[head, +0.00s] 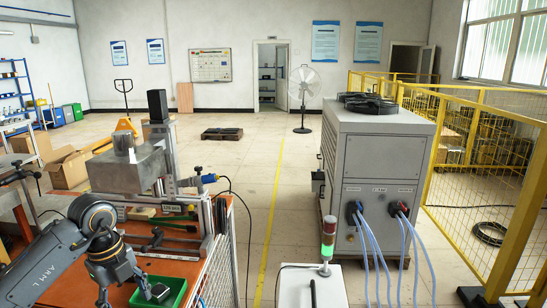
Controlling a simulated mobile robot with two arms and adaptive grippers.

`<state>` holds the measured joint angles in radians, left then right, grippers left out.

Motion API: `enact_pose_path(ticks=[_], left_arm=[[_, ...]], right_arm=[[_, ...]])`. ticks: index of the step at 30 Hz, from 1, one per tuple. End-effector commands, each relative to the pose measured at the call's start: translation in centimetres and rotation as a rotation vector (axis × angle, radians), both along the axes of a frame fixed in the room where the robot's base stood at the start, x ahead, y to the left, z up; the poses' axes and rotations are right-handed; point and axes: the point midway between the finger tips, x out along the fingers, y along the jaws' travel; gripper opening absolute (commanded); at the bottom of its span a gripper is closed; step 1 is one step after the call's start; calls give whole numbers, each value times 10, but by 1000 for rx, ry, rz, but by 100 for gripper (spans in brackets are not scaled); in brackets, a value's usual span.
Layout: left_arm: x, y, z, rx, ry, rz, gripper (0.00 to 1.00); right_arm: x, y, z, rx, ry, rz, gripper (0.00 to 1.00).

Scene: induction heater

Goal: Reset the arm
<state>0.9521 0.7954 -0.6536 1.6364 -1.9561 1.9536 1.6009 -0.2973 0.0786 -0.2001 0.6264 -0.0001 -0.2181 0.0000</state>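My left arm comes in from the lower left, with its forearm and wrist over the front of the orange workbench (140,262). My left gripper (128,293) points down beside and partly over a green tray (176,299) at the bench's front edge. Its fingers look spread apart, with nothing visible between them. A dark shape at the right finger's tip cannot be told clearly from the tray's contents. My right arm and gripper are not in view.
A metal heater fixture (130,168) stands on the bench, with hand tools (160,238) before it. A grey cabinet (376,160) with cables, a signal light (328,238) on a white box and yellow fencing (500,170) are right.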

Motion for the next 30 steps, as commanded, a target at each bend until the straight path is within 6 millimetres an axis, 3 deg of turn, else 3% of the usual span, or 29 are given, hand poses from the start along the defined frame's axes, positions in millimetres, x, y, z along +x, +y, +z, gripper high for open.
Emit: enact_pose_path(ticks=[8,14,17,21,24,27,30], left_arm=[[3,-56,-15,-183,-67,-139,63],[-1,-125,-21,-424,-158,-273,63],[-8,-171,-16,-601,-230,-341,63],[-24,-245,17,-964,-397,-390,63],[-32,-278,59,-1245,-557,-328,63],[-31,-283,99,-1476,-720,-170,63],[-21,-264,127,-1637,-870,77,63]], right_arm=[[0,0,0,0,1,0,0],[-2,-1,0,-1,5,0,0],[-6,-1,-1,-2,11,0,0],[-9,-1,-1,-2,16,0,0],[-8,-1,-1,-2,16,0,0],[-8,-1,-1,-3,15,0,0],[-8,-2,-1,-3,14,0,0]])
